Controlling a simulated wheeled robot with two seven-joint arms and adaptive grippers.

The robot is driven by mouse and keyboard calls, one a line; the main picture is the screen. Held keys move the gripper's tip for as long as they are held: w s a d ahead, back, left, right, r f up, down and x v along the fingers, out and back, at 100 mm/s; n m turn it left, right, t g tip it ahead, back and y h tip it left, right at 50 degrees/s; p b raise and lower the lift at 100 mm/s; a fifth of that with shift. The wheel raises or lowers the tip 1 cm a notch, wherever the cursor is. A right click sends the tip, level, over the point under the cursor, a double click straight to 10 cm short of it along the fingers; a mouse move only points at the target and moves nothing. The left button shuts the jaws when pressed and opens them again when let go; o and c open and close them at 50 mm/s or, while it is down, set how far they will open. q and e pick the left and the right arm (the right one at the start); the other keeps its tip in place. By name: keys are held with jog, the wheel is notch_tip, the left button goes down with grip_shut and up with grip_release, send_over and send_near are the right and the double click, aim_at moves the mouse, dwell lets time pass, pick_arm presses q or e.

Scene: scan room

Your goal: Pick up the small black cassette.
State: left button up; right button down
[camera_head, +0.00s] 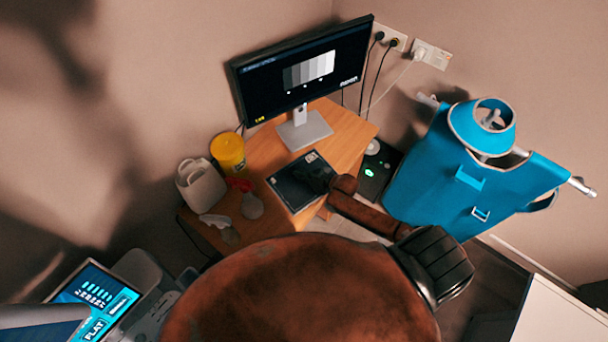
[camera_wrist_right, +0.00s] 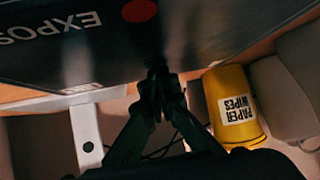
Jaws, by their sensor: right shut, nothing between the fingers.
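A flat black cassette (camera_head: 297,183) with small white labels lies on the wooden desk, in front of the monitor stand. In the head view my right arm reaches to its right edge; the dark fingers are hard to make out there. In the right wrist view my right gripper (camera_wrist_right: 157,72) is shut and empty, its fingertips close to the edge of a broad black face (camera_wrist_right: 190,30) with white lettering and a red dot, apparently the cassette. I cannot tell whether they touch it. My left gripper is not in view.
A monitor (camera_head: 300,75) stands behind the cassette. A yellow wipes tub (camera_head: 228,153), a pale container (camera_head: 200,186) and small items crowd the desk's left side. A blue apron (camera_head: 465,185) hangs at the right. A lit control screen (camera_head: 95,300) stands at lower left.

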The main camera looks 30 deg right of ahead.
jog(key=shift+s+f, duration=0.3)
jog(key=shift+f, duration=0.1)
jog(key=s, duration=0.1)
jog(key=s+d+p, duration=0.1)
jog(key=shift+s+f, duration=0.1)
jog(key=shift+s, duration=0.2)
jog(key=shift+s+d+f, duration=0.1)
jog(key=shift+r+p, duration=0.85)
jog(key=shift+p, duration=0.05)
